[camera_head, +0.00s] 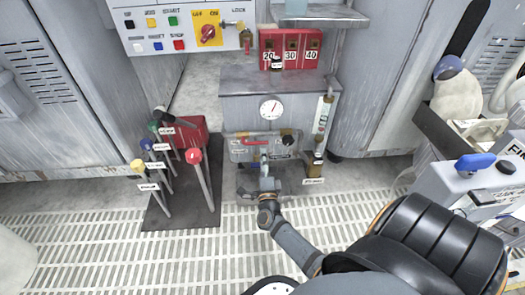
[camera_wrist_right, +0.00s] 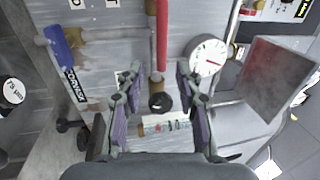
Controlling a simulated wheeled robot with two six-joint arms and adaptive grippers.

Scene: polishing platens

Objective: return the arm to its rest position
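My right gripper (camera_head: 266,178) is in front of the grey cabinet (camera_head: 240,113), near its lower front panel. In the right wrist view its two fingers (camera_wrist_right: 157,76) are spread open with nothing held between them. A black knob (camera_wrist_right: 160,102) and a red lever (camera_wrist_right: 162,38) show beyond the gap between the fingers. The red lever also shows in the head view (camera_head: 262,142), just above the gripper. Whether the fingers touch the panel I cannot tell. My left gripper is not in view.
A round gauge (camera_head: 271,109) is on the cabinet front. A stand of coloured levers (camera_head: 181,210) is at left. A control panel (camera_head: 183,25) with a red rotary switch hangs above. A blue-handled valve (camera_wrist_right: 62,50) is left of the fingers. Grated floor (camera_head: 90,240) is open at front left.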

